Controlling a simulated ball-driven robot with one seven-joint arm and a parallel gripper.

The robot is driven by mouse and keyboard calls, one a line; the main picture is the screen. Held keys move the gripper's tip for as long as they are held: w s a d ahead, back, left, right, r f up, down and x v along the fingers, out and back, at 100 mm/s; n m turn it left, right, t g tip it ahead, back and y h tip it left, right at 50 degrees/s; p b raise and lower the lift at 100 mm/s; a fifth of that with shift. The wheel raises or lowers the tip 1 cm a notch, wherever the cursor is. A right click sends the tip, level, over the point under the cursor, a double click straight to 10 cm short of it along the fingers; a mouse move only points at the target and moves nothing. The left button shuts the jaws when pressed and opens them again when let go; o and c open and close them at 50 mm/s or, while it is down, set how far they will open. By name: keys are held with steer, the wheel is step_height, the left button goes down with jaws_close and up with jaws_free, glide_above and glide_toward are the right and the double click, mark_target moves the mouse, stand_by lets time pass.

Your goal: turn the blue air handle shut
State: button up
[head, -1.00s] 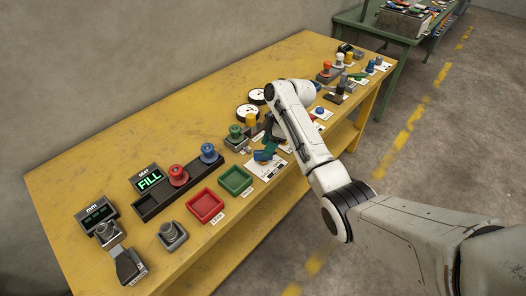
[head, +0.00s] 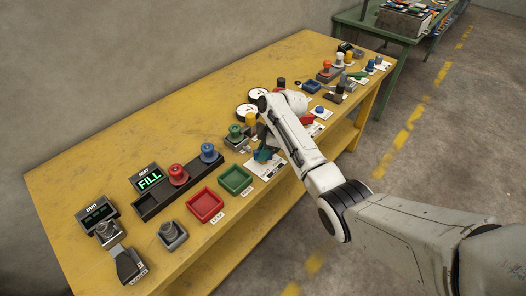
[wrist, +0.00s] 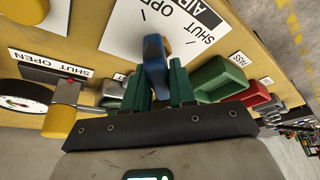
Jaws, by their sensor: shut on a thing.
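The blue air handle (wrist: 154,58) stands over a white card (wrist: 120,32) marked AIR, OPEN and SHUT in the wrist view. My gripper (wrist: 158,80) has green fingers, one on each side of the handle, and is shut on it. In the head view my gripper (head: 265,150) is low over the front of the yellow bench, and only a little of the blue handle (head: 257,154) shows beside it. My arm and fingers hide much of the handle there. I cannot tell its exact angle against the marks.
A green tray (head: 235,181) and a red tray (head: 206,205) sit left of the card. A green spool (head: 235,132) and a round gauge (head: 247,111) stand behind it. A second card, also marked SHUT and OPEN, shows at left in the wrist view (wrist: 50,62).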

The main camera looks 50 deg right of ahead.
jaws_close()
steer(key=shift+r+m+p, duration=0.1)
steer(key=shift+m+p, duration=0.25)
steer(key=shift+m, duration=0.05)
steer(key=m+t+h+p, duration=0.1)
steer(key=m+p, duration=0.1)
steer(key=m, duration=0.1)
steer(key=m+h+p, duration=0.1)
steer(key=m, duration=0.1)
steer(key=m+h+p, duration=0.1)
steer(key=m, duration=0.2)
steer(key=shift+t, duration=0.3)
steer(key=m+h, duration=0.2)
steer(key=m, duration=0.2)
steer(key=shift+m, duration=0.4)
steer(key=m+g+h, duration=0.1)
steer(key=m, duration=0.3)
steer(key=shift+b, duration=0.3)
steer(key=shift+m, duration=0.3)
